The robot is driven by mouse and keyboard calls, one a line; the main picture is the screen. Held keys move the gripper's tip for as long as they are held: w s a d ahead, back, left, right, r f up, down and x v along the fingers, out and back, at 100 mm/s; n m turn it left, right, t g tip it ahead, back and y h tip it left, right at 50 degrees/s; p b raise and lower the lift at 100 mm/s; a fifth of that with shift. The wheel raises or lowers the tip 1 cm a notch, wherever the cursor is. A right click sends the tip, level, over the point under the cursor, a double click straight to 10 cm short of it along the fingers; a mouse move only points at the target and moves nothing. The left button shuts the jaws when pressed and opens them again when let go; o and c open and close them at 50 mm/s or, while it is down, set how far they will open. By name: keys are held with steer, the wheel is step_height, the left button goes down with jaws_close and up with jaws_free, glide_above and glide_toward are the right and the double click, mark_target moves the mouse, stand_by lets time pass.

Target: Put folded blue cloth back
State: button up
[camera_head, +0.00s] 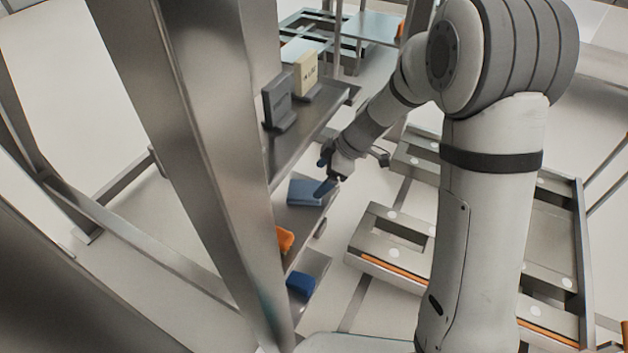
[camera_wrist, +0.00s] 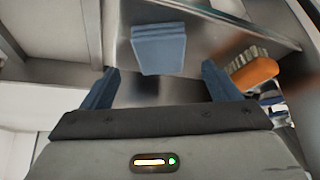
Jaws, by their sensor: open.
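The folded blue cloth (camera_wrist: 159,50) lies flat on a metal shelf (camera_wrist: 205,30), ahead of my gripper in the wrist view. In the head view the cloth (camera_head: 305,192) rests on the middle shelf level of the rack. My gripper (camera_wrist: 160,82) is open, with its two blue fingers spread wider than the cloth and nothing between them. In the head view my gripper (camera_head: 326,172) is at the shelf edge, close beside the cloth. Contact with the cloth cannot be seen.
An orange brush (camera_wrist: 252,72) lies right of the cloth in the wrist view. A dark item (camera_head: 277,103) and a cream box (camera_head: 305,73) stand on the upper shelf. A darker blue item (camera_head: 300,284) lies lower. A grey cart (camera_head: 400,255) stands right. A metal post (camera_head: 205,130) rises left.

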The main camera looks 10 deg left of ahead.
steer(key=p+v, duration=0.1)
steer(key=v, duration=0.5)
steer(key=s+d+r+m+h, duration=0.3)
steer(key=s+d+m, duration=0.6)
steer(key=s, duration=0.1)
steer(key=s+d+r+m+t+h, duration=0.1)
steer(key=s+d+r+m+h, duration=0.2)
steer(key=s+d+m, duration=0.6)
steer(key=shift+s+d+r+m+t, duration=0.15)
steer(key=shift+s+r+m+t, duration=0.15)
steer(key=shift+s+r, duration=0.35)
steer(key=shift+w, duration=0.1)
